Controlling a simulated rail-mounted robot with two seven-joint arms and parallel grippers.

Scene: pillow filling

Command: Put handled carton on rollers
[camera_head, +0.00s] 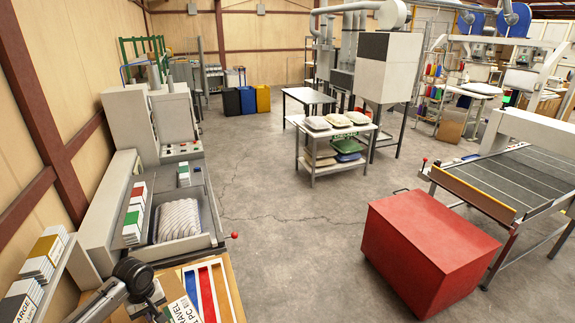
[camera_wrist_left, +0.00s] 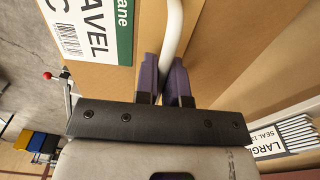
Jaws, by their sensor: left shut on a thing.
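The handled carton (camera_wrist_left: 210,45) is brown card with a white and green label, and it fills much of the left wrist view. Its white handle (camera_wrist_left: 174,25) runs up between the purple fingers of my left gripper (camera_wrist_left: 165,78), which is shut on it. In the head view the carton's label (camera_head: 184,311) shows at the bottom left, beside my dark left wrist, and most of the carton is hidden or cut off. A long table with a dark, line-crossed bed (camera_head: 525,172) stands at the right; I cannot tell if its lines are rollers. My right gripper is not in view.
A tray with white, red and blue strips (camera_head: 208,290) lies close by the carton. A machine with a striped pillow (camera_head: 179,220) stands behind it. A red cabinet (camera_head: 425,250) stands before the dark-bedded table. The concrete floor (camera_head: 290,225) between is clear.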

